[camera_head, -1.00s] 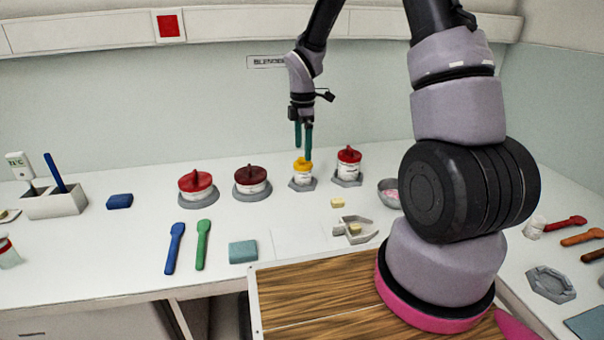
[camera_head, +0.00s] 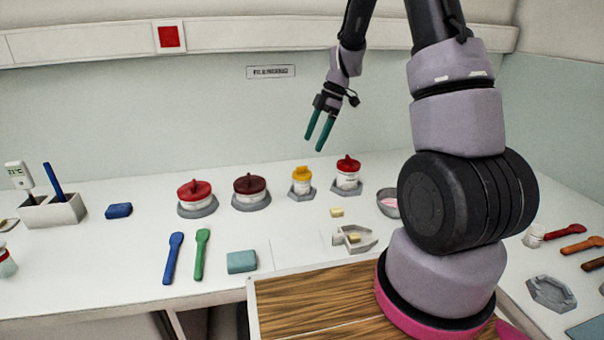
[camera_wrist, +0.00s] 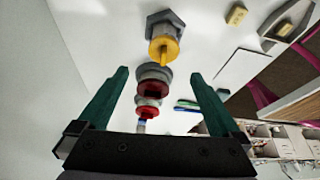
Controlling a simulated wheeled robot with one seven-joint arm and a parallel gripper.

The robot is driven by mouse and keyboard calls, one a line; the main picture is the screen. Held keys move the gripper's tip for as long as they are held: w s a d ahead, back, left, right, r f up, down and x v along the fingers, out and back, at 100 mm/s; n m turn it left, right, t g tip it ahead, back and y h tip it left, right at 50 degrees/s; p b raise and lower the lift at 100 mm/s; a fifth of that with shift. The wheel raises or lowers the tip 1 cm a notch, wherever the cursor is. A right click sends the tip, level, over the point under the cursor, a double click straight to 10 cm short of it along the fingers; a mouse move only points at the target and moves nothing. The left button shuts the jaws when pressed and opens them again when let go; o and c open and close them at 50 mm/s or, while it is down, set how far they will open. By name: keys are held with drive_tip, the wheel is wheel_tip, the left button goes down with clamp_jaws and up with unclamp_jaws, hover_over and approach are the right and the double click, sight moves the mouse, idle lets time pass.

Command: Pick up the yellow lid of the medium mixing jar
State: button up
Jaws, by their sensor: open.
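The yellow lid (camera_head: 302,173) sits on a small white jar (camera_head: 302,187) in a grey hexagonal holder (camera_head: 293,195) at the back of the counter. The wrist view shows the lid (camera_wrist: 163,48) beyond the fingertips, near the top middle. My gripper (camera_head: 314,145) is open and empty, with its two green fingers pointing down. It hangs above and slightly right of the yellow lid, clear of it. The fingers also show in the wrist view (camera_wrist: 159,73), spread apart with nothing held between them.
A red-lidded jar (camera_head: 348,174) stands close on the right. A grey bowl (camera_head: 388,203) is farther right. Spatulas (camera_head: 173,258) and a blue-green block (camera_head: 241,262) lie in front.

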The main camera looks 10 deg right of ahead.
drive_tip(key=x, duration=0.4)
drive_tip(key=shift+d, duration=0.1)
drive_tip(key=x, duration=0.5)
drive_tip(key=shift+s+f, duration=0.25)
drive_tip(key=shift+s, duration=0.1)
drive_tip(key=c, duration=1.2)
drive_tip(key=shift+r, duration=5.85)
drive_tip(key=shift+c, duration=0.2)
drive_tip(key=shift+r, duration=0.25)
drive_tip(key=shift+r, duration=1.4)
